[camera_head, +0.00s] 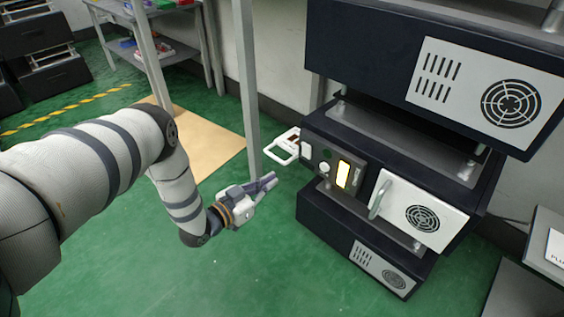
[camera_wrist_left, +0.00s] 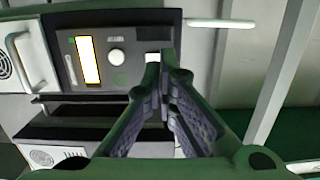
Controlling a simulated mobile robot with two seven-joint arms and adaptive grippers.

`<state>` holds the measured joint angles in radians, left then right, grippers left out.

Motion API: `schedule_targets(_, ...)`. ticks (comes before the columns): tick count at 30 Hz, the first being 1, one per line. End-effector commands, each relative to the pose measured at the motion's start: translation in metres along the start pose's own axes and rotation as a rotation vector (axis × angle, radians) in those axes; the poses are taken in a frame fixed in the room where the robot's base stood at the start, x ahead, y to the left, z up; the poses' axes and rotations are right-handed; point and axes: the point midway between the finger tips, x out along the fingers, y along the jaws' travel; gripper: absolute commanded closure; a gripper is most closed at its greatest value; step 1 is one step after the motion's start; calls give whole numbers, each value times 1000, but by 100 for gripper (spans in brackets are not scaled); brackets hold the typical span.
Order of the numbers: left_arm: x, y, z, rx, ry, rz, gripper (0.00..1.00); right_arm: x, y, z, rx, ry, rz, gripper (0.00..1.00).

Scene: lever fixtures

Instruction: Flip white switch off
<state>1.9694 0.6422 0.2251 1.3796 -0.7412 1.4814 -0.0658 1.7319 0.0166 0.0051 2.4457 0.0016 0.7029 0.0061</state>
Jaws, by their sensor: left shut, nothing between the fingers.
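The white switch (camera_head: 306,150) is a small pale block at the left end of the control panel on the dark machine's front. In the left wrist view the white switch (camera_wrist_left: 152,59) shows partly, behind my fingertips; I cannot tell its position or whether it is touched. My left gripper (camera_head: 271,181) is shut and empty, in front of and left of the panel, pointing toward it. In the left wrist view the left gripper (camera_wrist_left: 166,58) shows its fingers together. My right gripper is not in view.
The panel has a round white knob (camera_head: 323,167) and a lit yellow display (camera_head: 343,174). A white handle (camera_head: 284,147) juts out at the machine's left side. A door handle (camera_head: 379,199) projects at the right. A grey post (camera_head: 247,90) stands behind my gripper. Green floor is clear below.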

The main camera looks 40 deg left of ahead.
Motion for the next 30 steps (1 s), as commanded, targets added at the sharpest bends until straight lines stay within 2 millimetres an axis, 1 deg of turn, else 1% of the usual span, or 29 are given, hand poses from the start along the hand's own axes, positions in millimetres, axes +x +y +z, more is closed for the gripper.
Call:
schedule_targets(1,-9,0,0,0,0,0,100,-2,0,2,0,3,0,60)
schedule_targets(3,-18,0,4,0,0,0,100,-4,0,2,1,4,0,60)
schedule_targets(7,-27,-1,6,0,0,-1,100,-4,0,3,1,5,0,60)
schedule_targets(20,-29,-1,8,0,-1,-2,100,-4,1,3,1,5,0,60)
schedule_targets(22,-30,1,11,-5,-13,-1,100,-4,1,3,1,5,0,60)
schedule_targets(23,-32,6,16,-14,-34,1,100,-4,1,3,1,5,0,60)
schedule_targets(25,-45,26,43,-54,-136,6,100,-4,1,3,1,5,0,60)
schedule_targets(26,-54,39,59,-78,-202,10,100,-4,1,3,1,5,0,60)
schedule_targets(27,-72,59,84,-114,-311,15,100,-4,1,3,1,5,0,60)
schedule_targets(29,-110,91,121,-163,-494,22,100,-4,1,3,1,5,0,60)
schedule_targets(30,-138,110,141,-190,-614,25,100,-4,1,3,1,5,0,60)
